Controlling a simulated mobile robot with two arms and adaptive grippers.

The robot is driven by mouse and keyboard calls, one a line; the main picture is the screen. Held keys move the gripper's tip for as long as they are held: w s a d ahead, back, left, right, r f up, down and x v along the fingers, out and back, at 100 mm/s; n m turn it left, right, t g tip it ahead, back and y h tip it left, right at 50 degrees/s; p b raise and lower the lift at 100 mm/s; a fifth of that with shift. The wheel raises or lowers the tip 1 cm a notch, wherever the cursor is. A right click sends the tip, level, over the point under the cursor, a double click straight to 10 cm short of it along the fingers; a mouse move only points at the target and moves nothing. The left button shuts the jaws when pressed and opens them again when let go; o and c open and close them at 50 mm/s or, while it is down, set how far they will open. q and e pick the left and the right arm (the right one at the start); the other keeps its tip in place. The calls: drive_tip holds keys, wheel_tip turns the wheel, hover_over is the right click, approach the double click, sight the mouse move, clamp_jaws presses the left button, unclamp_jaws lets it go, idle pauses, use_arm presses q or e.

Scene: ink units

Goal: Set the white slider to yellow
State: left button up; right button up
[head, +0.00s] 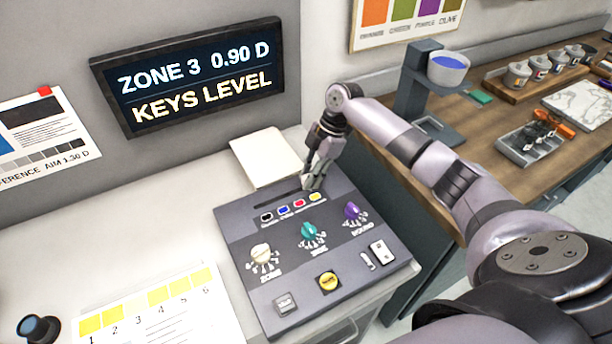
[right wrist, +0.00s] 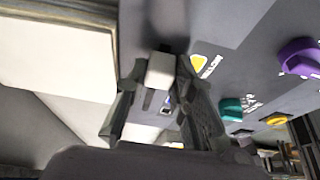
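The dark grey console (head: 334,241) has a slider slot (head: 277,200) along its back, above a row of black, blue, red and yellow labels. The yellow label (head: 316,196) is at the right end of that row. My right gripper (head: 311,183) points down at the slot's right part, close behind the yellow label, and hides the slider in the head view. In the right wrist view the white slider (right wrist: 160,70) sits between my fingertips, which look closed around it. The yellow label (right wrist: 199,62) shows just beyond the right finger. My left gripper is out of view.
White (head: 262,254), teal (head: 309,231) and purple (head: 352,211) knobs, a yellow button (head: 328,281) and a white switch (head: 382,251) stand in front of the slider. A wall display (head: 190,75) reads "ZONE 3 0.90 D" and "KEYS LEVEL". A pale block (head: 265,158) lies behind the console.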

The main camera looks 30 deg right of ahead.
drive_tip(key=o, duration=0.5)
drive_tip(key=shift+d, duration=0.35)
drive_tip(key=shift+c, duration=0.2)
drive_tip(key=shift+a, duration=0.1)
drive_tip(key=v, duration=1.2)
drive_tip(key=shift+a+r, duration=0.1)
drive_tip(key=shift+r, duration=0.1)
